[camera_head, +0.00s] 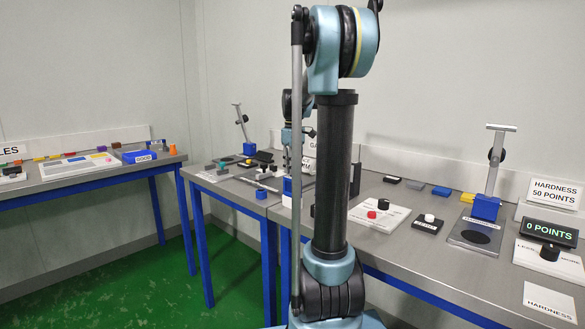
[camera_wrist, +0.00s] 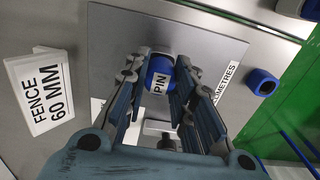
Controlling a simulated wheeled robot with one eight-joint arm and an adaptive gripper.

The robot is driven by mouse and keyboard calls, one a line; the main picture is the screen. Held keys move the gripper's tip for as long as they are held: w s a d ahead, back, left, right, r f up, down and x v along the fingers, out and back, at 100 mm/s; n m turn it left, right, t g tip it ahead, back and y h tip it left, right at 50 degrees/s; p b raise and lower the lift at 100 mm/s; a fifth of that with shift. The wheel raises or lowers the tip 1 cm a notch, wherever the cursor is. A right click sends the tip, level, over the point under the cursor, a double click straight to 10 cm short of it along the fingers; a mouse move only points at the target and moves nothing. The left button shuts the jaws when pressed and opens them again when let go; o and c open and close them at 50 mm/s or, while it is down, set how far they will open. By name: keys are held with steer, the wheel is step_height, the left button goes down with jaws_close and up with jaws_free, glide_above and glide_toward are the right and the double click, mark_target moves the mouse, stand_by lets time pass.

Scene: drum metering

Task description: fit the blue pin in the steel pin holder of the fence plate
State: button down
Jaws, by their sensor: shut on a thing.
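In the wrist view, the blue pin (camera_wrist: 159,75), marked PIN, is between the two fingers of my gripper (camera_wrist: 161,68). The gripper is shut on it. The pin is over a grey steel plate (camera_wrist: 112,40), which looks like the fence plate. I cannot tell whether the pin touches it. A small pale metal block (camera_wrist: 156,127) shows between the fingers below the pin. I cannot tell if it is the steel pin holder. In the head view my arm hides most of this work area.
A white FENCE 60 MM sign (camera_wrist: 40,90) stands left of the plate. A blue hollow cylinder (camera_wrist: 263,82) is to the right, near the table edge. A label ending in METRES (camera_wrist: 228,82) lies beside the right finger. Green floor (camera_wrist: 285,95) shows beyond.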

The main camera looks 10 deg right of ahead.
steer(key=shift+f, duration=0.45)
steer(key=c, duration=1.3)
jaws_free()
steer(key=shift+r, duration=0.1)
step_height(320, 180, up, 12)
steer(key=shift+f, duration=0.15)
